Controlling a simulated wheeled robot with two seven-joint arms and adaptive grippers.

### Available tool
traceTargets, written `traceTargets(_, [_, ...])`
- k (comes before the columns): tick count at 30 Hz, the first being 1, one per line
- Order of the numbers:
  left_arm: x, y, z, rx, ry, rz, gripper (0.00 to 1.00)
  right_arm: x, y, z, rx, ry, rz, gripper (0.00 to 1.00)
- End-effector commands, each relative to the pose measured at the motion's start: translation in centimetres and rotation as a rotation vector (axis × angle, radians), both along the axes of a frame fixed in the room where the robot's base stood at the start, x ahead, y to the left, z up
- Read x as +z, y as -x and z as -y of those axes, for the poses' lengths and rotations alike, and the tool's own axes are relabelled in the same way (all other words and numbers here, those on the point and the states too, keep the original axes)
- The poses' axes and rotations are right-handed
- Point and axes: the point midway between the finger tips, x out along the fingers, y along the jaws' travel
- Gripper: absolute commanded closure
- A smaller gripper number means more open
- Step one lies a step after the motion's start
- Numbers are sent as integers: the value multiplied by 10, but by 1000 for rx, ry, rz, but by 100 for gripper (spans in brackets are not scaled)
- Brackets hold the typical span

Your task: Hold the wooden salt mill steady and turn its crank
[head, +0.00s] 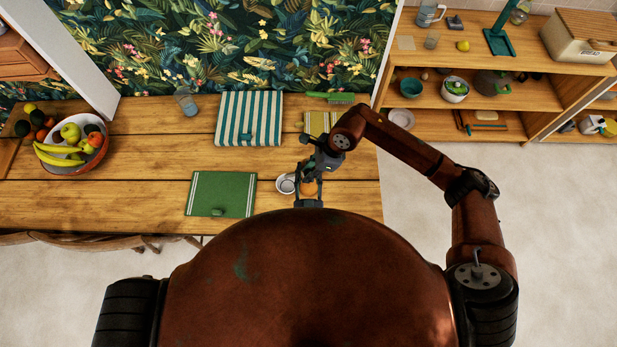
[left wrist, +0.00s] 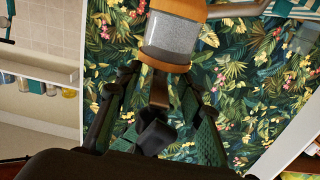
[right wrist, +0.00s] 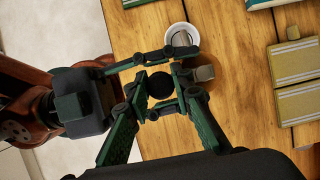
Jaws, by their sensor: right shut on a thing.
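The wooden salt mill (left wrist: 172,38) has orange-brown wooden ends and a clear section of pale salt. In the head view its orange wood (head: 309,188) shows at the near right table edge. My left gripper (left wrist: 158,75) has its fingers spread apart on either side of the mill; contact is not clear. It also shows low in the head view (head: 308,186). My right gripper (right wrist: 164,72) reaches over the mill from the right and is shut on a part at the mill's top, apparently the crank. A dark round part (right wrist: 160,86) shows between the fingers. The crank is mostly hidden.
A small white bowl (head: 286,184) stands close beside the mill. A green cloth (head: 222,194) and a striped cloth (head: 248,118) lie to the left. A fruit bowl (head: 98,158) is at the far left. Open wooden shelves (head: 540,68) stand at the right.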

Motion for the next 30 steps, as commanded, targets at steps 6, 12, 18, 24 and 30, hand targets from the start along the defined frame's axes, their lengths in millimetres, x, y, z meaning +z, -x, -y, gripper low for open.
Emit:
traceTargets(6, [0, -2, 0, -1, 1, 0, 65, 0, -1, 0, 0, 0, 1, 86])
traceTargets(12, [0, -2, 0, 0, 1, 0, 73, 0, -1, 0, 0, 0, 1, 86])
traceTargets(18, [0, -2, 0, 0, 1, 0, 87, 0, -1, 0, 0, 0, 1, 86])
traceTargets(24, [0, -2, 0, 0, 0, 0, 100, 0, -1, 0, 0, 0, 1, 86])
traceTargets(30, [0, -2, 0, 0, 0, 0, 100, 0, -1, 0, 0, 0, 1, 86])
